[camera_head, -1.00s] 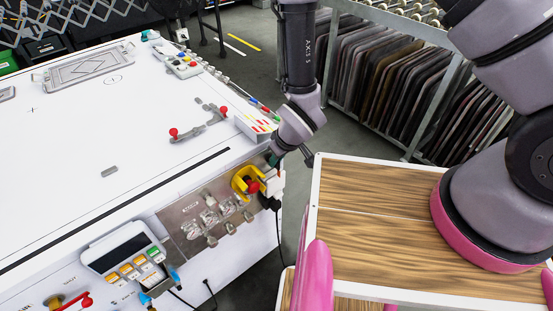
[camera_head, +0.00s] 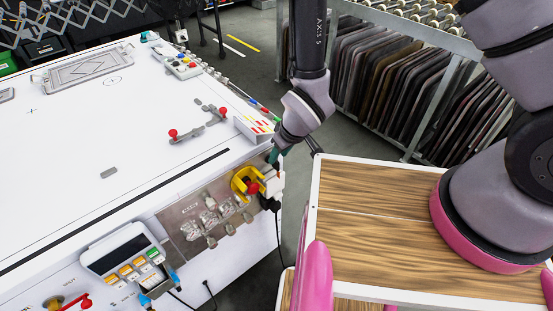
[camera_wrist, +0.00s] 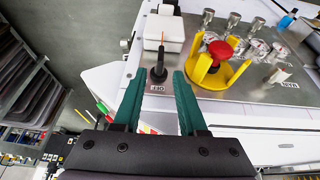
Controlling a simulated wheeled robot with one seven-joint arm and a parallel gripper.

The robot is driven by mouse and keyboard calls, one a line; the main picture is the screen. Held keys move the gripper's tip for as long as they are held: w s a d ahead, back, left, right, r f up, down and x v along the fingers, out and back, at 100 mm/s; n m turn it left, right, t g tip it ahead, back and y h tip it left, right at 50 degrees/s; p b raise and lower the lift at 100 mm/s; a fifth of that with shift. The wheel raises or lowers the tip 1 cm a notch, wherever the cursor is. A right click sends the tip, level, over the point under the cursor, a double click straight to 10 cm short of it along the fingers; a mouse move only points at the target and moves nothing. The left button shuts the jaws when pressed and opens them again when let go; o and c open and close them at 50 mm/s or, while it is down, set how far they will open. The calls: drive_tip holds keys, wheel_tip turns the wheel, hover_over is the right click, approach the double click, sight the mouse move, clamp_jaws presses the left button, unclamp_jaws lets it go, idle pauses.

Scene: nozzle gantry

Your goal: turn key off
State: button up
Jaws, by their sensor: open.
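A black key-like knob (camera_wrist: 158,72) with a thin orange mark stands on the grey panel in the wrist view, beside a small label reading OFF (camera_wrist: 157,88). My gripper (camera_wrist: 160,77) is open, its two green fingers on either side of the knob with gaps showing; I see no clear contact. In the head view my gripper (camera_head: 275,155) is at the panel's right end, and I cannot make out the knob there.
A red stop button in a yellow guard (camera_wrist: 219,60) is close right of the right finger. A white box (camera_wrist: 160,30) is just behind the knob. Several gauges and metal valves (camera_wrist: 255,48) line the panel. A wood-topped surface (camera_head: 375,190) is at right in the head view.

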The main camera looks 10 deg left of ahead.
drive_tip(key=v, duration=0.6)
drive_tip(key=shift+r, duration=0.1)
drive_tip(key=w+d+r+m+t, duration=0.1)
drive_tip(key=w+d+r+m, duration=0.45)
drive_tip(key=r, duration=0.75)
drive_tip(key=w+d+r+m+t, duration=0.1)
drive_tip(key=w+d+r+m, duration=0.1)
drive_tip(key=w+d+r, duration=0.85)
drive_tip(key=s+d+r+m+t, duration=0.1)
drive_tip(key=s+d+r+m, duration=0.2)
drive_tip(key=s+d+r, duration=0.3)
drive_tip(key=s+d+r+m+t+h, duration=0.1)
drive_tip(key=s+d+r+m, duration=0.2)
drive_tip(key=s+d+r, duration=0.3)
drive_tip(key=d+r, duration=0.3)
drive_tip(key=r, duration=0.3)
drive_tip(key=shift+s+d+m, duration=0.25)
drive_tip(key=shift+d+m, duration=0.1)
drive_tip(key=shift+d, duration=0.05)
